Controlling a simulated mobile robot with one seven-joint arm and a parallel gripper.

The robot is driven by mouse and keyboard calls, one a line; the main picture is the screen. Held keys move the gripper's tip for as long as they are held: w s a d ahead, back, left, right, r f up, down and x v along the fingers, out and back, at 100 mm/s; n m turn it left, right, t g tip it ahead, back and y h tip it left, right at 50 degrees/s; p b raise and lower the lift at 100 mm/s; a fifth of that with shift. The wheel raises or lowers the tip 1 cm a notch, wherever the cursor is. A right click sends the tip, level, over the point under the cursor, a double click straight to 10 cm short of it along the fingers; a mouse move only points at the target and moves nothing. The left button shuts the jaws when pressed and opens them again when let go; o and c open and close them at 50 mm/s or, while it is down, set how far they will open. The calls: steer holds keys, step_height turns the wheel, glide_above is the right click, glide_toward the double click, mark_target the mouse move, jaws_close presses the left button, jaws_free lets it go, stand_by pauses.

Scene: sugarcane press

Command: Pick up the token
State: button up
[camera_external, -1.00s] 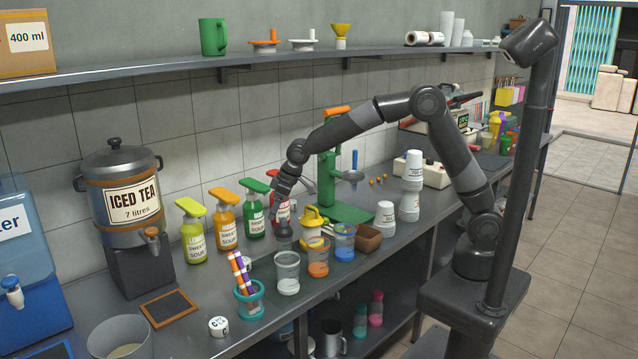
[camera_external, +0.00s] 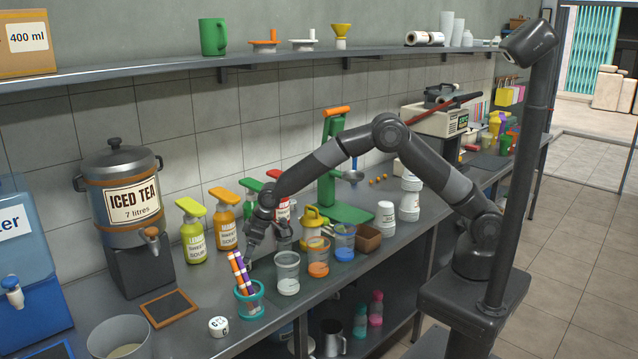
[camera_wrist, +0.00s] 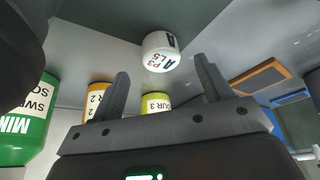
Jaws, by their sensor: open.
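A short white round token with printed letters and numbers, "P3 L5" among them, shows in the wrist view (camera_wrist: 160,52). It lies on the counter ahead of my gripper (camera_wrist: 162,74), between the lines of the two fingers and apart from them. My gripper is open and empty. In the external view my gripper (camera_external: 253,247) hangs low above the counter, just behind the cup of straws.
A teal-rimmed cup of straws (camera_external: 249,299) stands close in front of my gripper, with clear cups (camera_external: 287,272) to its right. A white marked piece (camera_external: 218,326) and a framed slate (camera_external: 169,307) lie to the left.

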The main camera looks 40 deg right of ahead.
steer(key=x, duration=0.4)
steer(key=shift+w+a, duration=0.2)
steer(key=shift+a, duration=0.05)
steer(key=shift+r, duration=0.1)
steer(key=c, duration=1.1)
